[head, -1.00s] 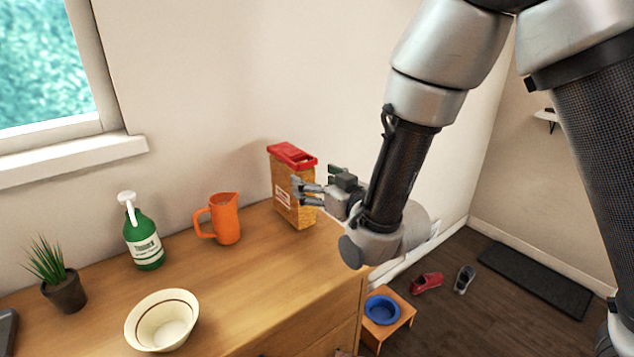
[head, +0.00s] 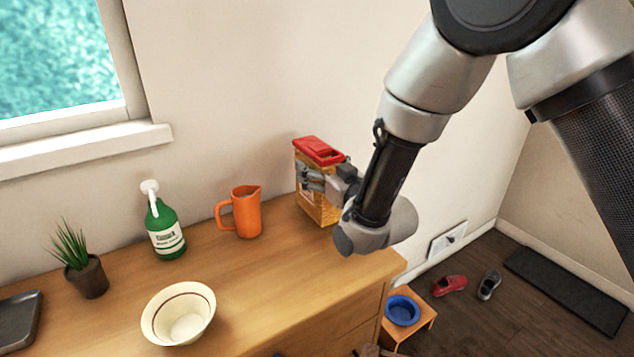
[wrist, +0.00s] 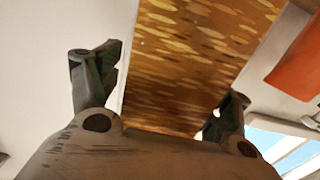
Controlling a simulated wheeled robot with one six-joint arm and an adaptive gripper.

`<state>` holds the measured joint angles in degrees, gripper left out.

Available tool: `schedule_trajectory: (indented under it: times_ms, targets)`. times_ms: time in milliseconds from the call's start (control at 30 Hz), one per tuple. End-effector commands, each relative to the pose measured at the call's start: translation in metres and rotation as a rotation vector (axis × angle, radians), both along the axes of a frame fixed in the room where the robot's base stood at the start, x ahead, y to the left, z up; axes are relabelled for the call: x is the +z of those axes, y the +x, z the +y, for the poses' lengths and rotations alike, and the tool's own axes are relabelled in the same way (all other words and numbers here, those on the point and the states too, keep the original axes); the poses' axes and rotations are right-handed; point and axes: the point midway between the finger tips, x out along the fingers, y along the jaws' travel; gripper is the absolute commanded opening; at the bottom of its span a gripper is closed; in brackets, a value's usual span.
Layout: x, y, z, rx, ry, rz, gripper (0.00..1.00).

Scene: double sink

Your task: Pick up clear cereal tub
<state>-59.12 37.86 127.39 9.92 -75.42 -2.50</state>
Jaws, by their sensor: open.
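The clear cereal tub (head: 318,208) has a red lid and golden flakes inside, and stands upright on the wooden counter near its right end, close to the wall. My gripper (head: 308,180) is at the tub's upper part and hides some of its front and right side. In the wrist view the tub (wrist: 195,65) fills the space between the two fingers of my gripper (wrist: 165,95). The fingers are open, one on each side of the tub. I cannot tell whether either finger touches it.
An orange pitcher (head: 241,213) stands left of the tub, with a green spray bottle (head: 164,230), a potted plant (head: 86,275) and a cream bowl (head: 178,312) further left. The counter (head: 290,270) is clear in front of the tub. A wall rises behind.

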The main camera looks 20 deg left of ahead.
Motion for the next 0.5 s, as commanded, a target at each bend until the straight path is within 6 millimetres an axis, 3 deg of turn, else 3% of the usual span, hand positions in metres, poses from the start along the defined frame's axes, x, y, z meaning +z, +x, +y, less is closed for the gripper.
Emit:
schedule_trajectory:
  times_ms: [167, 433, 500]
  targets:
    - [0.0001, -0.0002, -0.0001, 0.000, 0.000, 0.000, 0.75]
    - [0.0002, -0.0004, -0.0002, 0.000, 0.000, 0.000, 0.26]
    - [0.0002, -0.0004, -0.0002, 0.000, 0.000, 0.000, 0.24]
